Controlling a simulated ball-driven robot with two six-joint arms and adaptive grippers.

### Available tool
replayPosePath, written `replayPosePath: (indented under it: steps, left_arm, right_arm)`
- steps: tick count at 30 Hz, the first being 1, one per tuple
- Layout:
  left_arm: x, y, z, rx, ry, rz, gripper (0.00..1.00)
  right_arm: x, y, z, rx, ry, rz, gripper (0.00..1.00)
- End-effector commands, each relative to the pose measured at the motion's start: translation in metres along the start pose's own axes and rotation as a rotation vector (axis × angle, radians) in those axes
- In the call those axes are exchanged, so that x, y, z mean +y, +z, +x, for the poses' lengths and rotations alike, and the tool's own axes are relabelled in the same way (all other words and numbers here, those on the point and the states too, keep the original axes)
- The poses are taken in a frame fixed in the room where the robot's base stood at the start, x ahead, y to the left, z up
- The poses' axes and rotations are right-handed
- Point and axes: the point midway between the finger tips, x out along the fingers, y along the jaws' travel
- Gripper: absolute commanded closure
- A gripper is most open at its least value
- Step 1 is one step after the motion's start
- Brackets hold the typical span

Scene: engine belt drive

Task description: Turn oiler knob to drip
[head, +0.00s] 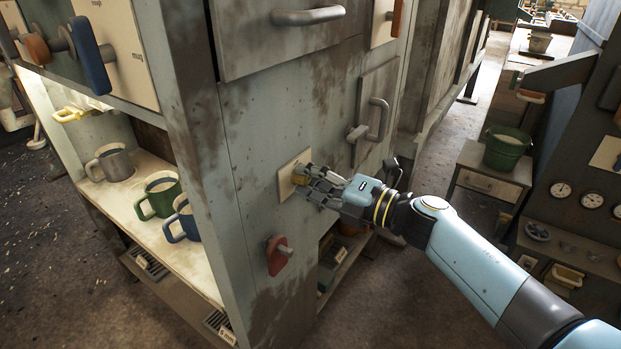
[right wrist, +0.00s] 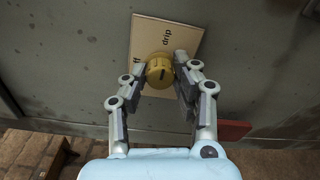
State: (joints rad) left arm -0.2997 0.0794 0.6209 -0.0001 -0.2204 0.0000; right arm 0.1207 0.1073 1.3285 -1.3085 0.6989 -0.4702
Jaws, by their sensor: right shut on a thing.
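The oiler knob (right wrist: 160,71) is a round yellow knob with a dark mark on its face. It sits on a cream label plate (right wrist: 182,32) with the word "drip" and a second word partly hidden, ending in "ff". My right gripper (right wrist: 161,74) has its two fingers on either side of the knob and is shut on it. In the head view the right gripper (head: 301,177) reaches the same plate (head: 288,182) on the grey cabinet side, and the fingers cover most of the knob. My left gripper is not in view.
A red lever (head: 276,256) sticks out below the plate. A small door with a grey handle (head: 378,119) is above right. Mugs, including a green one (head: 158,198), stand on the shelf at left. A green bucket (head: 506,148) stands on a side table.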

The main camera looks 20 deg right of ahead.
Motion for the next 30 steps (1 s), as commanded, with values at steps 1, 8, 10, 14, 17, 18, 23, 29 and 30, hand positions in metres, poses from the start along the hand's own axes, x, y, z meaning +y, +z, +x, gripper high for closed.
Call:
replayPosePath:
  steps: [1, 8, 10, 14, 17, 18, 23, 29, 30]
  left_arm:
    - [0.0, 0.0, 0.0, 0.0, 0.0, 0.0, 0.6]
    - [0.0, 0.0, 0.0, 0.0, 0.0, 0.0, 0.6]
    - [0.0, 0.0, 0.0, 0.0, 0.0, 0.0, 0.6]
    - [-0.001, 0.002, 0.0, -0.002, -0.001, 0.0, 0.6]
    - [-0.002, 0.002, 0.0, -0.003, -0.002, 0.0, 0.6]
    - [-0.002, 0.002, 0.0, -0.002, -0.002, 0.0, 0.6]
    - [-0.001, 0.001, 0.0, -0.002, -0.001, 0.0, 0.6]
    - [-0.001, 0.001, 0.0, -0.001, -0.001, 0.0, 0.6]
    - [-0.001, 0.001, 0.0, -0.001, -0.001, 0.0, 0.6]
  right_arm:
    - [-0.001, 0.0, 0.0, -0.001, -0.002, 0.002, 1.0]
    - [-0.001, 0.0, 0.0, -0.001, -0.001, 0.0, 0.49]
    - [-0.001, 0.0, 0.0, 0.0, -0.001, 0.0, 0.49]
    - [0.0, 0.0, 0.0, 0.0, -0.001, -0.001, 0.49]
    - [-0.001, 0.0, -0.005, 0.0, -0.002, -0.001, 0.49]
    - [-0.001, 0.0, -0.01, 0.0, -0.003, -0.002, 0.49]
    - [-0.002, 0.0, -0.04, 0.001, -0.006, -0.003, 0.49]
    - [-0.002, 0.0, -0.085, 0.001, -0.006, -0.003, 0.49]
    - [-0.002, -0.001, -0.093, 0.001, -0.006, -0.001, 0.49]
